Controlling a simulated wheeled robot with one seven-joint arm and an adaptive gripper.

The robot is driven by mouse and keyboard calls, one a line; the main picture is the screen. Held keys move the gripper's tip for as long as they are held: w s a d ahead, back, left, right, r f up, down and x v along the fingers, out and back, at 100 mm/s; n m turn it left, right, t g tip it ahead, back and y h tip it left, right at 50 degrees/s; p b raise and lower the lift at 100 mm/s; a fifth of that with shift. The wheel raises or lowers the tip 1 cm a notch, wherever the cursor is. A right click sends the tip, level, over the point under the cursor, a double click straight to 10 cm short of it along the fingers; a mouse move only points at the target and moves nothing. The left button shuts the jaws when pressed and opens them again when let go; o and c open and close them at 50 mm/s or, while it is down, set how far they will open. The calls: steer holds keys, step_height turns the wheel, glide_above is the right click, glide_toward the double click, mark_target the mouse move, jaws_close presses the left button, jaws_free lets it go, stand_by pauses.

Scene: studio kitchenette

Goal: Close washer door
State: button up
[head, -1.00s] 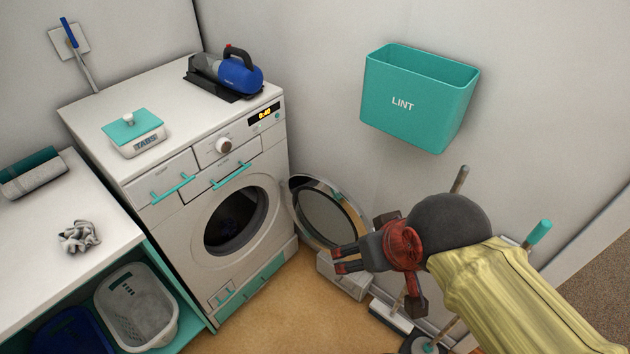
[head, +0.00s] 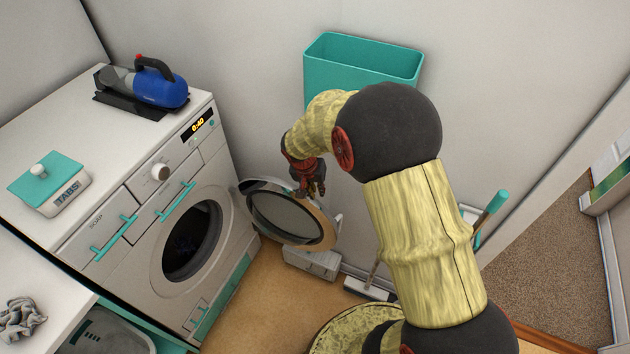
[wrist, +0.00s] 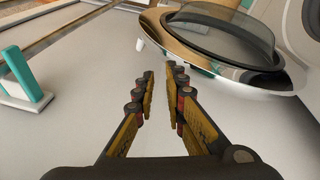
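The washer (head: 140,278) stands at the left in the head view, with its round opening showing dark. Its door (head: 285,218) is swung wide open to the right, toward the wall. My gripper (head: 313,191) is at the door's upper right edge in the head view; I cannot tell whether it touches. In the wrist view, the door's shiny rim (wrist: 185,48) and dark glass lie beyond and right of my fingertips (wrist: 162,78). The two fingers are apart, with nothing between them.
A teal bin (head: 360,75) hangs on the wall behind my arm. A pale box (head: 311,263) sits on the floor below the door. A teal-handled tool (head: 492,207) stands to the right. A blue hand vacuum (head: 155,88) rests on the washer. Floor before the washer is clear.

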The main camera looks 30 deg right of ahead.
steer(key=w, duration=0.1)
steer(key=w+r, duration=0.1)
steer(key=w+m, duration=0.1)
steer(key=shift+d+r+t, duration=0.2)
steer(key=shift+r+t, duration=0.05)
steer(key=shift+t, duration=0.15)
steer(key=shift+c, duration=0.7)
steer(key=shift+w+r+m, duration=0.1)
steer(key=shift+w+m, duration=0.1)
steer(key=shift+m, duration=0.5)
jaws_close()
steer(key=b+x, duration=0.3)
steer(key=x, duration=0.7)
